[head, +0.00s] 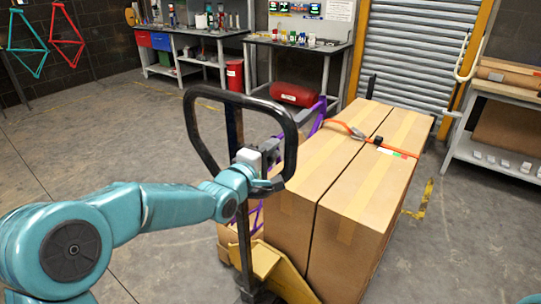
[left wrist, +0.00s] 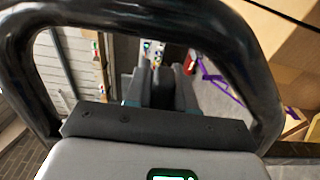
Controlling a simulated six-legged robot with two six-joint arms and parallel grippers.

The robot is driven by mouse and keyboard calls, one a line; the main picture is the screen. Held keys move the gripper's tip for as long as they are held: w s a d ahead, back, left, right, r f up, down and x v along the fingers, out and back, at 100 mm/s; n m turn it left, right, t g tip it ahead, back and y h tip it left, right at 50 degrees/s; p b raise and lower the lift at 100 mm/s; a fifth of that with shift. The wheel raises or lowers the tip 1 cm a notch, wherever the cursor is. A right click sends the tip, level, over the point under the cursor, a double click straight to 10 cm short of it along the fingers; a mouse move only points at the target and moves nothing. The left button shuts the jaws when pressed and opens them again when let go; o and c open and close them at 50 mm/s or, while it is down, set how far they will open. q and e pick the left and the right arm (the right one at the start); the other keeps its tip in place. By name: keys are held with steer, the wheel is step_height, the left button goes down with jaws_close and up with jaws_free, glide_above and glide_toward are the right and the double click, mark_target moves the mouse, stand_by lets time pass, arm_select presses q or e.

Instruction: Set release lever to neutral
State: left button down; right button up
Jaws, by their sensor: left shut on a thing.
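The pallet jack's black handle loop (head: 291,135) stands upright in the middle of the head view. In the left wrist view the same loop (left wrist: 262,60) frames the picture. My left gripper (head: 268,180) is at the lower part of the loop, with my teal arm coming in from the left. In the left wrist view its two grey fingers (left wrist: 162,85) are close together on a dark piece, seemingly the release lever, which they mostly hide. The lever's position cannot be read. My right gripper does not show.
Two tall cardboard boxes (head: 378,165) with an orange strap stand on the yellow pallet jack (head: 268,262), right behind the handle. Workbenches (head: 300,46) line the back wall, and a shelf (head: 500,120) stands at right.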

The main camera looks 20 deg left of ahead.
arm_select(q)
steer(key=c, duration=1)
jaws_free()
steer(key=shift+c, duration=0.2)
steer(key=b+v, duration=0.3)
steer(key=v, duration=1.3)
steer(key=shift+s, duration=0.15)
steer(key=shift+a, duration=0.1)
